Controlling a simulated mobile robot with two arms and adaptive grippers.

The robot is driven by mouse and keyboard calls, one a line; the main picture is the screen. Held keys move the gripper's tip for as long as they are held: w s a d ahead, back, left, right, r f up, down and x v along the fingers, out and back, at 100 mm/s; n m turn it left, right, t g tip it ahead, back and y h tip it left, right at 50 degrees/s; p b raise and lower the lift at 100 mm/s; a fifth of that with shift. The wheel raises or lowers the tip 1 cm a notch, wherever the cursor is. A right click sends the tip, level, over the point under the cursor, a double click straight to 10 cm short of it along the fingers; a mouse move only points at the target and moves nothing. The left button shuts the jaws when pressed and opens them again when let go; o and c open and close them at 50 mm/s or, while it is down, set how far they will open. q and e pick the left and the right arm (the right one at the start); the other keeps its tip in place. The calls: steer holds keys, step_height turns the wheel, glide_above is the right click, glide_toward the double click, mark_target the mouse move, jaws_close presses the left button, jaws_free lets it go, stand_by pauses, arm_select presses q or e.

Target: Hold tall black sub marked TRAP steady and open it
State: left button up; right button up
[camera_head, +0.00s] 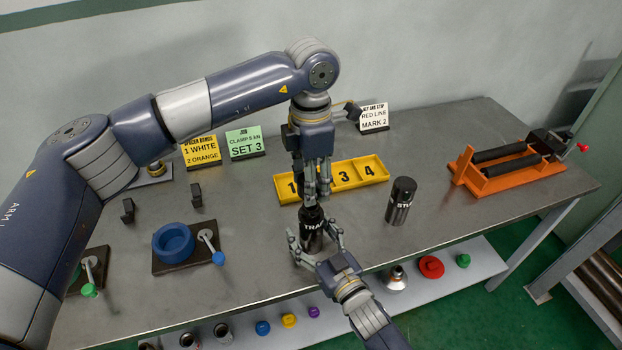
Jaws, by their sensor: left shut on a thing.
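The tall black sub marked TRAP (312,236) stands upright on the metal bench, in front of the yellow numbered tray. My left gripper (316,196) comes down from above and is shut on the top of the TRAP sub, hiding its upper end. My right gripper (318,240) reaches in from the front at the sub's lower body. Its fingers are spread to either side of the sub and look open, with small gaps.
The yellow tray (372,170) lies just behind. An orange roller stand (505,165) is at the right. A blue ring vise (173,243) is at the left. Sign cards (201,150) stand at the back. A lower shelf (470,270) holds several coloured caps.

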steer(key=shift+s, duration=0.1)
steer(key=v, duration=1.2)
